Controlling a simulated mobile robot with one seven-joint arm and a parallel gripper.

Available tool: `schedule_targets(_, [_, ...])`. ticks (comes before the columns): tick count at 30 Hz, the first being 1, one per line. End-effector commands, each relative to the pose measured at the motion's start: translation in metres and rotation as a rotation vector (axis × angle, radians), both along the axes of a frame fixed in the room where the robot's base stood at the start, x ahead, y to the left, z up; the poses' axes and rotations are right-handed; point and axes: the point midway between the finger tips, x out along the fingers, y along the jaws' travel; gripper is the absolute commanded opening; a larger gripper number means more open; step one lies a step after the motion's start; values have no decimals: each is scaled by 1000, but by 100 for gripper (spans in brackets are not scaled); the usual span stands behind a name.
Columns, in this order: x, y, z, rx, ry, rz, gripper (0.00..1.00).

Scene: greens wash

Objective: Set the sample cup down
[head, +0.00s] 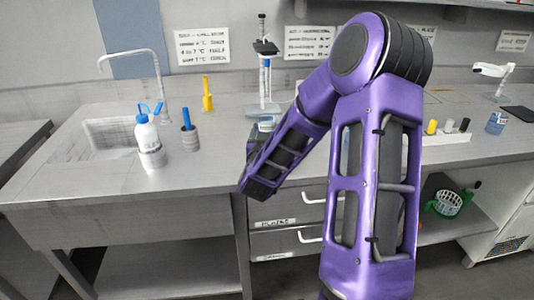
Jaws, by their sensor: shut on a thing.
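My purple arm reaches over the front edge of the counter (100,185), and its dark wrist end is near the middle. My gripper's fingers are hidden behind the arm, so I cannot see them or anything between them. I cannot make out a sample cup for certain. A small pale, bluish round thing (266,122) shows at the foot of a tall stand (264,75), just behind my forearm; I cannot tell whether it is a cup. A small blue-grey cup-like container (496,122) stands far right on the counter, apart from my arm.
A sink (110,137) with a tall tap is at left. Beside it stand a white bottle with a blue top (147,133) in a grey holder, a grey container with a blue handle (190,139) and a yellow tool (207,95). A green basket (447,202) sits on a low shelf.

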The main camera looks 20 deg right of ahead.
Motion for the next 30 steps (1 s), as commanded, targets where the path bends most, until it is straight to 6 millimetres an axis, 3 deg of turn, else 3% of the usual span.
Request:
schedule_targets(1, [0, 0, -10, 3, 1, 0, 9])
schedule_targets(8, [0, 0, -25, -1, -2, -1, 9])
schedule_targets(16, [0, 0, -58, 0, -1, 0, 9])
schedule_targets(30, [0, 0, -64, -1, -3, 0, 9])
